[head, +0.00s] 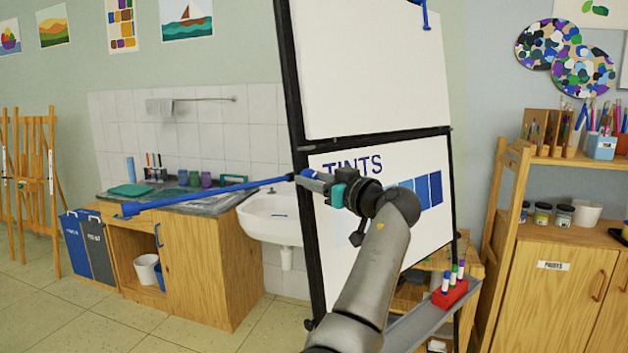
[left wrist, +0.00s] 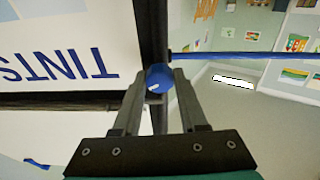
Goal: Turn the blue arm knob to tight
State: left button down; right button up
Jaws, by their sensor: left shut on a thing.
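The blue arm knob (left wrist: 158,76) is round and sits on the black frame post of the board, with a small white mark on its face. My left gripper (left wrist: 160,85) is shut on the knob, one finger on each side of it. In the head view my left gripper (head: 314,180) is at the board's left post and mostly hides the knob. The long blue arm (head: 215,192) reaches out to the left from the post, near the knob; it also shows in the left wrist view (left wrist: 250,58). My right gripper is not in view.
The board (head: 370,70) has a black frame and a lower "TINTS" panel (head: 340,200). A red marker holder (head: 450,293) stands on a ledge below it. A white sink (head: 272,217) and wooden cabinet (head: 205,265) lie behind the blue arm. A paint shelf (head: 560,235) stands at right.

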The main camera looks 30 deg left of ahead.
pick_arm(q)
jog(key=m+p, duration=0.1)
jog(key=m, duration=0.1)
jog(key=m+p, duration=0.1)
jog(key=p, duration=0.1)
jog(key=shift+s+r+m+t+h, duration=0.1)
jog(key=shift+r+m+t+h, duration=0.1)
jog(key=shift+m+t+h, duration=0.15)
jog(key=m+p, duration=0.4)
jog(key=p, duration=0.1)
jog(key=m+t+h+p, duration=0.1)
jog(key=m+p, duration=0.4)
jog(key=shift+s+a+r+h, duration=0.1)
jog(key=shift+r+h, duration=0.1)
jog(key=shift+h, duration=0.05)
jog(key=m+p, duration=0.4)
jog(key=p, duration=0.1)
jog(key=m+h+p, duration=0.1)
jog(key=m+p, duration=0.3)
jog(key=p, duration=0.2)
jog(key=shift+r+m+h, duration=0.15)
jog(key=shift+m+h, duration=0.1)
jog(key=shift+h, duration=0.05)
jog(key=shift+m+g+p, duration=0.35)
jog(key=shift+m+p, duration=0.5)
jog(key=shift+m, duration=0.25)
jog(key=shift+m+p, duration=0.3)
jog(key=shift+m, duration=0.5)
jog(key=shift+f, duration=0.2)
